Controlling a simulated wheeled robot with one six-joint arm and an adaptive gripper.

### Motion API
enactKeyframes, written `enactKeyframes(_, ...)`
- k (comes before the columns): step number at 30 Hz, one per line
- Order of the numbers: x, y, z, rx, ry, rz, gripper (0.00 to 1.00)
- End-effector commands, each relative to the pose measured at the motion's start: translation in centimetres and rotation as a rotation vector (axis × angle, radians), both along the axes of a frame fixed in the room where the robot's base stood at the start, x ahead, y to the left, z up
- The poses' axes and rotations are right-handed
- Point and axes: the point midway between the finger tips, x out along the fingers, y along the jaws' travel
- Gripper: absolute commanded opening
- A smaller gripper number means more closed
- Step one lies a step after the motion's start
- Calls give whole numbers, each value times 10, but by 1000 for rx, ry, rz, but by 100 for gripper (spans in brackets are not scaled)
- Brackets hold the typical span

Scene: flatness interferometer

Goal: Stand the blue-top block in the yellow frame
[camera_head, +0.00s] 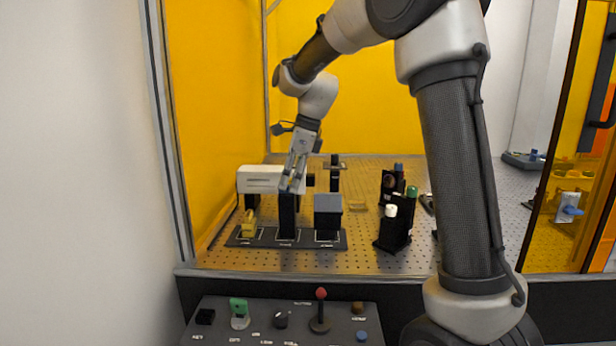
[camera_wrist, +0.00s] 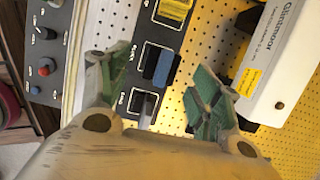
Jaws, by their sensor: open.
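My gripper (camera_head: 292,184) hangs fingers down over the middle place of a black rack (camera_head: 262,240). In the wrist view its fingers are spread apart with nothing between the tips (camera_wrist: 158,82). The blue-top block (camera_wrist: 163,67) appears as a blue strip in the rack's middle place, near the fingers. In the head view this block (camera_head: 287,217) is a tall dark body, its top hidden by my gripper. A small yellow outline, which looks like the yellow frame (camera_head: 357,206), lies flat on the perforated plate to the right of the rack.
A yellow block (camera_head: 249,222) and a grey-top block (camera_head: 328,212) stand in the rack's outer places. A white box (camera_head: 261,179) is behind left. Dark holders with green and white caps (camera_head: 397,222) stand right. A control panel (camera_head: 285,322) lies in front.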

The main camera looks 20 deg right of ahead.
Motion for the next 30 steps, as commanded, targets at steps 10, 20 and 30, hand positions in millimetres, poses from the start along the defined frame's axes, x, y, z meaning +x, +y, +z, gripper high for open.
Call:
enactKeyframes(10,7,13,-42,4,14,-23,64)
enactKeyframes(20,12,23,-75,5,10,-23,64)
enactKeyframes(30,12,23,-76,5,9,-23,52)
